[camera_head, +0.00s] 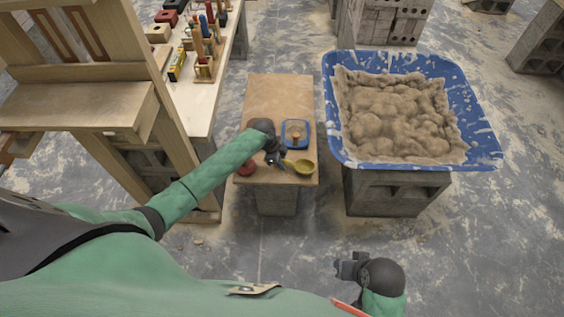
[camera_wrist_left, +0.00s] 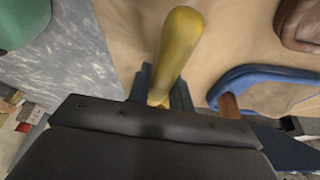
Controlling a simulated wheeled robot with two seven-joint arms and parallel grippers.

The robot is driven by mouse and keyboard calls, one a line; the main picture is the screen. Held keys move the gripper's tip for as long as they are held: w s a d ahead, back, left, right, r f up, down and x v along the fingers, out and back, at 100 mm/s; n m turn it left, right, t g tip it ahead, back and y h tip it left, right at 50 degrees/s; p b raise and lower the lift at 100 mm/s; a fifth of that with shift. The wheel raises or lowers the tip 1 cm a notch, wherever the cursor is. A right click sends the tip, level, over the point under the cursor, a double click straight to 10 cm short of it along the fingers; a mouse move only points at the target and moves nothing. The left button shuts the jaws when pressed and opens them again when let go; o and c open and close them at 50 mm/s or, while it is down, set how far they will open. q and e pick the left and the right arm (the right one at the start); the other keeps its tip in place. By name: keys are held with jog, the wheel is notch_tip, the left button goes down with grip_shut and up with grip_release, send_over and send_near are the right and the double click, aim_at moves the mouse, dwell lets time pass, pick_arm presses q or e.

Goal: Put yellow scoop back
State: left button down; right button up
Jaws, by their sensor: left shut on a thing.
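A yellow scoop (camera_head: 305,167) shows with its round bowl near the front right corner of the small wooden table (camera_head: 268,98). My left gripper (camera_head: 280,160) reaches in from the left and is shut on the scoop's handle. In the left wrist view the yellow handle (camera_wrist_left: 180,45) stands between the fingers (camera_wrist_left: 160,88). I cannot tell whether the scoop touches the tabletop. My right gripper (camera_head: 350,266) is low in the head view, away from the table, with no object visible in it; its jaw opening is unclear.
A small blue tray (camera_head: 307,128) with a wooden-handled thing lies behind the scoop. A red round object (camera_head: 246,168) sits at the table's front left. A blue tub (camera_head: 485,135) of mortar stands on blocks at right. A tool bench (camera_head: 150,98) is at left.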

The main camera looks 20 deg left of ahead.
pick_arm(q)
jog(key=shift+f, duration=0.4)
jog(key=c, duration=1.2)
grip_release()
jog(key=shift+o, duration=0.2)
